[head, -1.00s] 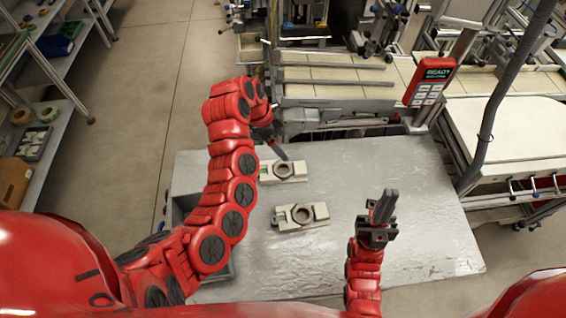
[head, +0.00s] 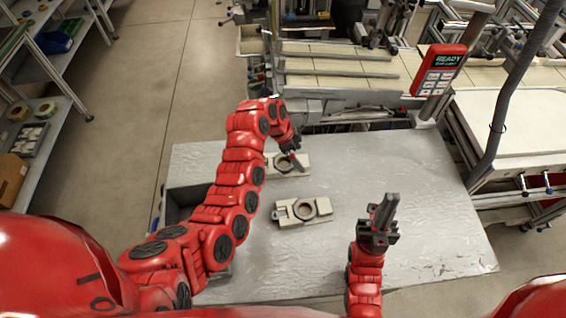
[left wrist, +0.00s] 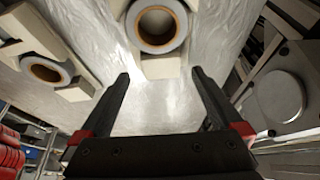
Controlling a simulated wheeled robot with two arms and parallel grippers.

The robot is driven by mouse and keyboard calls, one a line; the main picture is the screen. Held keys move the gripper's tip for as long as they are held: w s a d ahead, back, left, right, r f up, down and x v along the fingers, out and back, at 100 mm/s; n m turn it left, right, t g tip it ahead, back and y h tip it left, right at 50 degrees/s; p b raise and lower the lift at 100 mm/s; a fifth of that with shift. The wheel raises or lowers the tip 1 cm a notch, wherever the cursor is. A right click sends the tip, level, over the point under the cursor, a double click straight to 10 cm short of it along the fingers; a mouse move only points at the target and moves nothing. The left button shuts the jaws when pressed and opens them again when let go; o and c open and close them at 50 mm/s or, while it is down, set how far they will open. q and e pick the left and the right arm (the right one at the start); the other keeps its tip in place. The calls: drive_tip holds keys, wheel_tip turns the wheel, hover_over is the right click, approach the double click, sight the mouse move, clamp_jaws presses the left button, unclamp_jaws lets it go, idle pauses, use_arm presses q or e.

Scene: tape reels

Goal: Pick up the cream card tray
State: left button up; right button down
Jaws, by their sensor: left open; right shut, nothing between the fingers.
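Two cream card trays, each carrying a ring-shaped reel, lie flat on the grey table. The far tray (head: 290,174) is partly covered by my left gripper (head: 299,163), which is over its right part in the head view. The near tray (head: 319,214) lies uncovered. In the left wrist view my left gripper (left wrist: 161,76) is open and empty. One tray (left wrist: 165,67) is at the top centre beyond the fingertips, cut by the frame edge. The other tray (left wrist: 76,92) is at the left. My right gripper (head: 383,207) is shut and empty, pointing up, right of the near tray.
The table (head: 420,240) is clear on its right side. A dark grey open bin (head: 183,200) stands at its left edge, partly behind my left arm. A conveyor and a red control box (head: 439,70) reading READY are behind the table.

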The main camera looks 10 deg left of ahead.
sight(302, 161)
use_arm(q)
drive_tip(key=shift+p+x, duration=0.65)
drive_tip(key=shift+x, duration=1)
drive_tip(key=shift+w, duration=0.1)
clamp_jaws()
